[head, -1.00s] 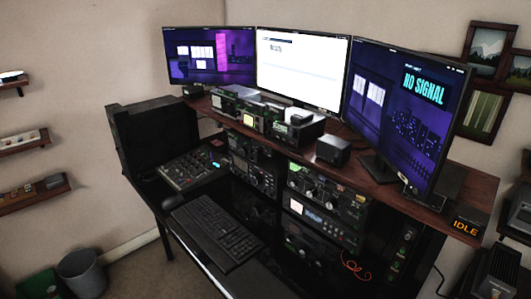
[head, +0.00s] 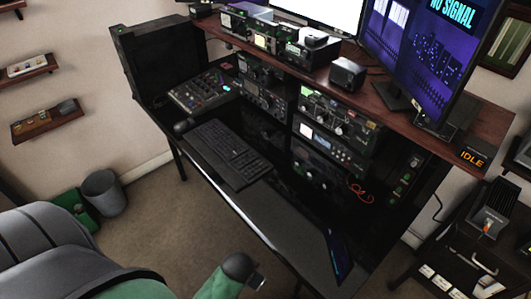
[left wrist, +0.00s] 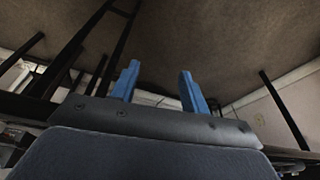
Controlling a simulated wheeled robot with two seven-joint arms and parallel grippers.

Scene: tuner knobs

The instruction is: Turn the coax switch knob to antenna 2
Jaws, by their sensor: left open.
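I cannot pick out the coax switch for certain in the head view. A grey box with a small orange-red knob or lever (head: 487,228) stands at the right edge, and its markings are too small to read. The stacked radios on the desk carry several knobs, among them a black radio (head: 338,122) with round knobs. My left gripper (left wrist: 158,72) shows in the left wrist view with two blue fingers apart and nothing between them. It is away from any knob, with brown carpet and dark table legs beyond it. My right gripper is not in view.
A black desk with a keyboard (head: 228,153) and a mixer (head: 200,91) fills the middle. A wooden shelf (head: 400,118) above it carries monitors and small boxes. A dark side rack (head: 440,262) stands at right. A grey bin (head: 104,192) is on the floor at left.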

